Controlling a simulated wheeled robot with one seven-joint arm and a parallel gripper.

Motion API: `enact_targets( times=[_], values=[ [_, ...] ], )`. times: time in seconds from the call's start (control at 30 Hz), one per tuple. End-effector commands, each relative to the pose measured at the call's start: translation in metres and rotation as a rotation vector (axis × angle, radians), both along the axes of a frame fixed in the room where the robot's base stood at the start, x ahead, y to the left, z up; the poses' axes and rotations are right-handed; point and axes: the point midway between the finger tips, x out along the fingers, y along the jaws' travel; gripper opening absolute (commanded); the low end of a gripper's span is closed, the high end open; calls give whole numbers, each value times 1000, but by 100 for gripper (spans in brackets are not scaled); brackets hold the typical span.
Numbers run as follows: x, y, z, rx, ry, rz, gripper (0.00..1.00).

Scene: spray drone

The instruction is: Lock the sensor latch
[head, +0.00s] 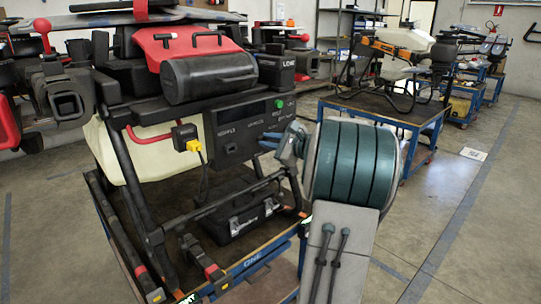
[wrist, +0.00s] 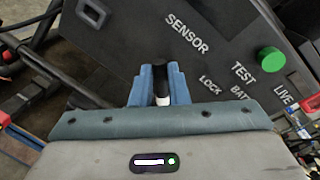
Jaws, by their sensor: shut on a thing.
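The spray drone's dark control panel (head: 240,135) faces my arm in the head view. In the wrist view the panel (wrist: 215,50) carries the words SENSOR, LOCK and TEST. My gripper (wrist: 160,82) has its two blue fingers shut on the sensor latch (wrist: 160,78), a small dark lever with a white part nearer to me. The latch lies between the fingers, below the word SENSOR and left of LOCK. In the head view my gripper (head: 267,140) is at the panel's right side, and the latch cannot be made out there.
A green button (wrist: 271,60) is right of my gripper on the panel; it also shows in the head view (head: 279,103). A yellow connector (head: 193,145) and black landing-gear bars surround the drone's front. A black case (head: 245,215) lies below. Another drone cart (head: 385,112) stands behind right.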

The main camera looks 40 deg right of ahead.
Motion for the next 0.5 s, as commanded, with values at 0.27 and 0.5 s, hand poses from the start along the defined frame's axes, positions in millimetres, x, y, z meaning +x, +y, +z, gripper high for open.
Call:
enact_targets(
  times=[0.27, 0.5],
  values=[
    [0, 5, -12, -268, -21, 3, 0],
    [0, 7, -15, -487, -38, 2, 0]
  ],
)
